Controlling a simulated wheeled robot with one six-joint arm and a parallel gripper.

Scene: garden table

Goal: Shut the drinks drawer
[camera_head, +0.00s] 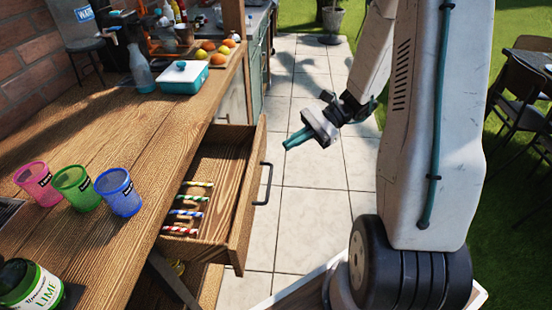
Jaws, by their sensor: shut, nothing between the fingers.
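The drinks drawer (245,190) is a wooden drawer pulled out from under the wooden counter. Its front has a dark bar handle (267,183) on the right side. Several striped straws (187,214) lie inside it in a row. My gripper (287,147) is to the right of the drawer front, beyond the handle and apart from it. Its teal fingers are shut and empty, pointing left toward the drawer. The back of the drawer is hidden under the counter top.
On the counter (120,140) stand a pink cup (38,184), a green cup (78,189), a blue cup (119,193), a lime bottle (30,284) and a teal box (183,78). The tiled floor (310,210) right of the drawer is clear. Dark chairs (520,90) stand far right.

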